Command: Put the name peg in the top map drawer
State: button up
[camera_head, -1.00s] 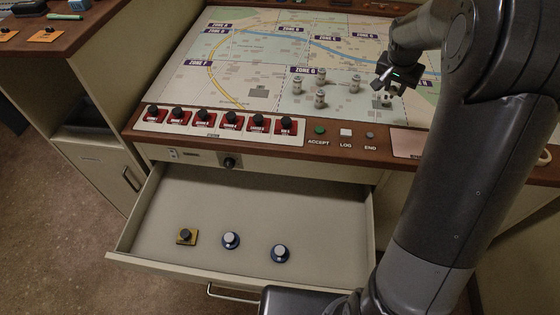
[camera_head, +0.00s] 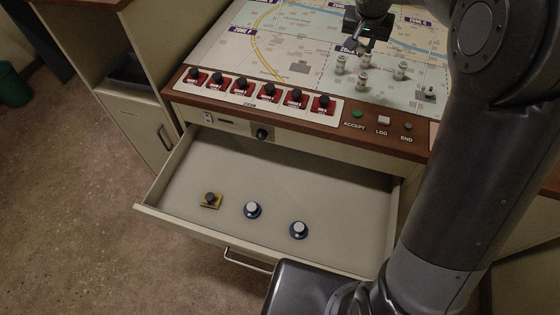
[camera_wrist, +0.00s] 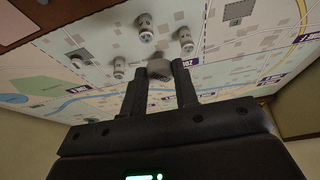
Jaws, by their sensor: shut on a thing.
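My gripper (camera_head: 356,42) is above the map, over the far side of the standing pegs. In the wrist view its fingers (camera_wrist: 160,88) are shut on a small grey piece, the name peg (camera_wrist: 159,70), held at the fingertips. The peg is hidden or too small to make out in the head view. The top map drawer (camera_head: 330,190) is pulled open below the console front.
Several pale pegs (camera_head: 400,70) stand on the map (camera_head: 310,50). A row of red switches with black knobs (camera_head: 269,90) and the buttons (camera_head: 357,114) line the console's front edge. The back and right of the drawer floor are bare.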

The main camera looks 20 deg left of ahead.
jog(key=s+a+n+y, duration=0.1)
jog(key=s+a+n, duration=0.25)
jog(key=a, duration=0.75)
jog(key=s+a+n+y, duration=0.15)
jog(key=s+a, duration=0.35)
jog(key=a, duration=0.6)
jog(key=s+a+n+g+y, duration=0.15)
jog(key=s+a+n, duration=0.35)
jog(key=s+a, duration=1.15)
notch_tip(320, 180, down, 32)
jog(key=s+a+f, duration=0.1)
jog(key=a+f, duration=0.1)
jog(key=a, duration=0.1)
jog(key=s+a+f, duration=0.2)
jog(key=a, duration=0.2)
jog(key=s+a+f, duration=0.2)
jog(key=a, duration=0.1)
jog(key=shift+a+f, duration=0.15)
jog(key=shift+f, duration=2.2)
jog(key=shift+f, duration=0.1)
jog(key=o, duration=0.9)
jog(key=shift+o, duration=0.2)
